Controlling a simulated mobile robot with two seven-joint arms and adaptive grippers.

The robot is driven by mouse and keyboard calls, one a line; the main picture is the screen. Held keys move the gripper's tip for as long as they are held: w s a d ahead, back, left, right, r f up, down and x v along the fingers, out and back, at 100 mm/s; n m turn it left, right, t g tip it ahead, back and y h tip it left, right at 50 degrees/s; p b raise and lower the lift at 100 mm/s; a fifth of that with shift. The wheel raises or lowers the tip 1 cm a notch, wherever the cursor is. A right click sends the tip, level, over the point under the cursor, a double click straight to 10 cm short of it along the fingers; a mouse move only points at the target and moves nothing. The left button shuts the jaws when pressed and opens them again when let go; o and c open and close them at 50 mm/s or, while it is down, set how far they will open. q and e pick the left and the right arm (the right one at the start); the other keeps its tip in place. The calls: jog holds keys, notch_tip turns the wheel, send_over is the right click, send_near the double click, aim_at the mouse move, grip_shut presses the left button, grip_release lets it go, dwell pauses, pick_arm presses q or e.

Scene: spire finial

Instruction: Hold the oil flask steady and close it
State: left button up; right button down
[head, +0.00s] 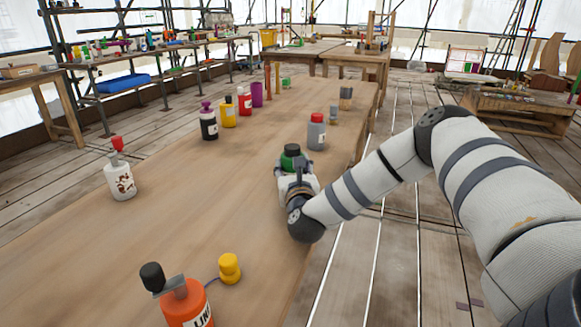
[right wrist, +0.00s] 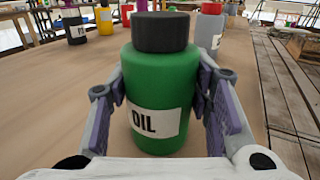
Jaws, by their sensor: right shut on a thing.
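The oil flask (right wrist: 160,92) is a green bottle with a white label reading OIL, standing upright in the right wrist view. A black cap (right wrist: 160,32) sits straight on its top; I cannot tell if it is tight. My right gripper (right wrist: 162,100) is shut on the flask's body, one finger pad on each side. In the head view the flask's green top and black cap (head: 291,150) show just beyond my right gripper (head: 295,180), near the table's right edge; its lower part is hidden. My left gripper is not in view.
A white bottle (head: 119,180) stands further left, a grey red-capped bottle (head: 316,134) beyond the flask. The table's middle is clear.

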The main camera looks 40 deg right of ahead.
jog(key=shift+r, duration=0.15)
jog(key=shift+f, duration=0.3)
jog(key=c, duration=0.8)
grip_release()
jog(key=shift+r, duration=0.1)
jog(key=shift+r, duration=0.1)
jog(key=shift+r, duration=0.25)
jog(key=v, duration=1.2)
jog(key=shift+f, duration=0.15)
jog(key=shift+d, duration=0.1)
